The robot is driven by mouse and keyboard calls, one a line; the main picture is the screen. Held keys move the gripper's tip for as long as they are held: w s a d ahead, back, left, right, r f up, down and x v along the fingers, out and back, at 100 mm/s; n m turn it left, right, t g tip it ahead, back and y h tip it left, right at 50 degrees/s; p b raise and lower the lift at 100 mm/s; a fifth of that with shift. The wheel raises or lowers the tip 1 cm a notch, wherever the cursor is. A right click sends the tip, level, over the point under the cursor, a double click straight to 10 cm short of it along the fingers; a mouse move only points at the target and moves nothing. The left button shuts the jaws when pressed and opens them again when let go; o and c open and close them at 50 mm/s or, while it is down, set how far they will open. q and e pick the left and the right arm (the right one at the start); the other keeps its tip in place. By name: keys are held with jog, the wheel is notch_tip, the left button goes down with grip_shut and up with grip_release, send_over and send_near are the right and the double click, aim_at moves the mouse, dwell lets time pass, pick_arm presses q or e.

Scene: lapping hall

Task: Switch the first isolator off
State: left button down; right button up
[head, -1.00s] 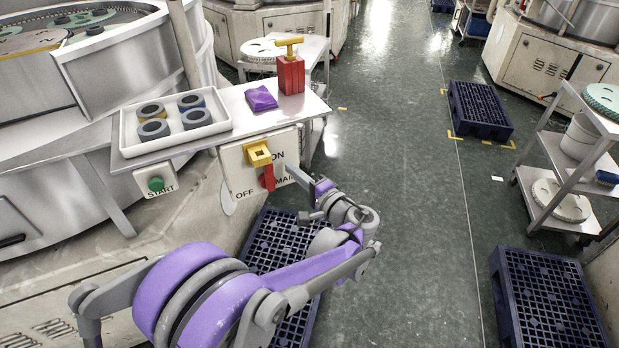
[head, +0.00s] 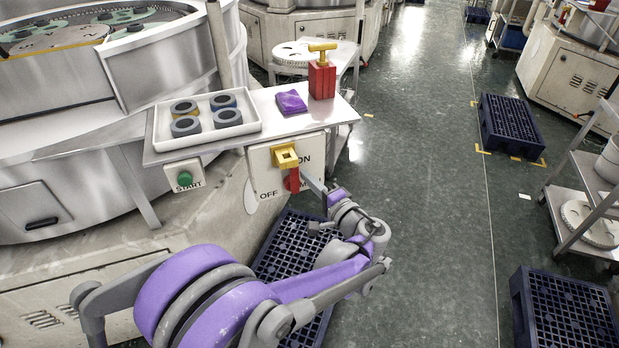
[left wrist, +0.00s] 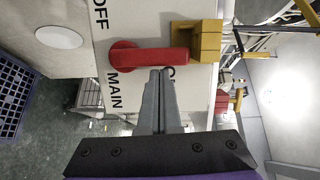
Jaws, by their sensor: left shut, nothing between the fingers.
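The isolator is a cream box (head: 262,178) lettered ON, OFF and MAIN, on the front of the steel bench. Its red handle (head: 294,179) stands upright below a yellow block (head: 285,155). In the left wrist view the red handle (left wrist: 150,56) runs from its round pivot toward the yellow block (left wrist: 197,40), its end close against it. My left gripper (head: 305,175) is shut and empty, at the handle's right side. In the left wrist view its fingertips (left wrist: 160,71) are right beside the handle; I cannot tell whether they touch. My right gripper is not in view.
A green START button (head: 185,179) sits left of the isolator. A dark pallet (head: 275,255) lies below. The aisle is open at right.

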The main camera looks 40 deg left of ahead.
aim_at(292, 181)
pick_arm(q)
jog(key=shift+s+a+r+n+p, duration=0.15)
jog(key=shift+s+n+p, duration=0.15)
jog(key=shift+n, duration=0.3)
jog(key=n+p, duration=0.1)
jog(key=s+n+h+p, duration=0.1)
jog(key=shift+s+a+r+n, duration=0.1)
jog(key=shift+a+r+n, duration=0.2)
jog(key=shift+a+r, duration=0.1)
jog(key=s+n, duration=0.1)
jog(key=n, duration=0.1)
jog(key=s+a+n+h+p, duration=0.1)
jog(key=shift+f+n+p, duration=0.15)
jog(key=shift+n+p, duration=0.15)
jog(key=shift+n, duration=0.1)
jog(key=s+f+n, duration=0.1)
jog(key=n, duration=0.1)
jog(key=s+a+n+t+h, duration=0.1)
jog(key=n, duration=0.1)
jog(key=a+f+n+t, duration=0.1)
jog(key=n, duration=0.1)
jog(key=shift+s+f+h, duration=0.3)
jog(key=shift+s+h, duration=0.1)
jog(key=shift+p, duration=0.3)
